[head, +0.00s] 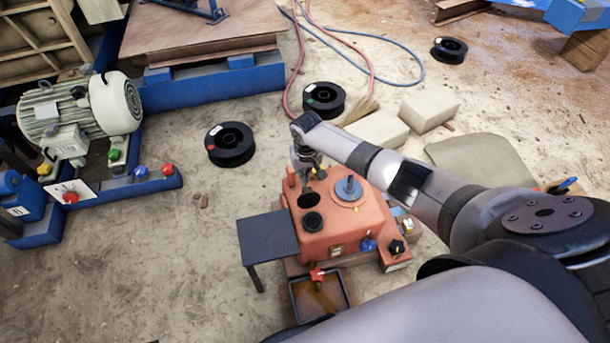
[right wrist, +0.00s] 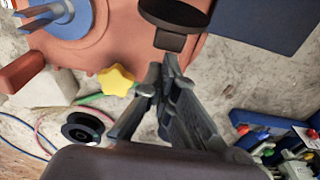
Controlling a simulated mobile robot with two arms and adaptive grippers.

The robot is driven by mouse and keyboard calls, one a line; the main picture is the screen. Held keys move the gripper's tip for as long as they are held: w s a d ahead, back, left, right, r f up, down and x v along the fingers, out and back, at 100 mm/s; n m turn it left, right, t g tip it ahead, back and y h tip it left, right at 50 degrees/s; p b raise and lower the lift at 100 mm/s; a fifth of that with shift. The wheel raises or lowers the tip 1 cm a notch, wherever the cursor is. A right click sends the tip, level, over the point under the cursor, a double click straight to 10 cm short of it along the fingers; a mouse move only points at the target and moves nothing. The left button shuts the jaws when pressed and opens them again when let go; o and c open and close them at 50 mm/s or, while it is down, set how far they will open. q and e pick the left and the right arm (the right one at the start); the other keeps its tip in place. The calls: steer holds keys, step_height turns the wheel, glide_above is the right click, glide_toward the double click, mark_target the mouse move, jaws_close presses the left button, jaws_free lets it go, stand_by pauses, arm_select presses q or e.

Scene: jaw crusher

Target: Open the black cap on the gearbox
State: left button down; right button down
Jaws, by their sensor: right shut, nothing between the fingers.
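The orange gearbox (head: 335,235) stands on the ground near the middle of the head view. On its top are a round dark opening or cap (head: 307,200) and, nearer to me, a round black disc-like part (head: 313,221); I cannot tell surely which is the cap or whether it is open. My right gripper (head: 309,170) is above the gearbox's far edge, shut and empty. In the right wrist view its fingertips (right wrist: 164,78) are just below a black cap-like part with a square tab (right wrist: 170,40), apparently apart from it. My left gripper is not in view.
A blue-centred disc (head: 349,190) is on the gearbox top. A yellow star knob (right wrist: 116,80) is left of my fingertips. A dark plate (head: 268,238) stands left of the gearbox, with a tray (head: 349,290) in front. Black spools (head: 230,145) lie on the open ground behind.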

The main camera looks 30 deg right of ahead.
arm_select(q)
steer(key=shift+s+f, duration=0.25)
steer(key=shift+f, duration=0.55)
arm_select(e)
step_height(320, 180, up, 12)
steer(key=s, duration=0.1)
steer(key=shift+r, duration=0.15)
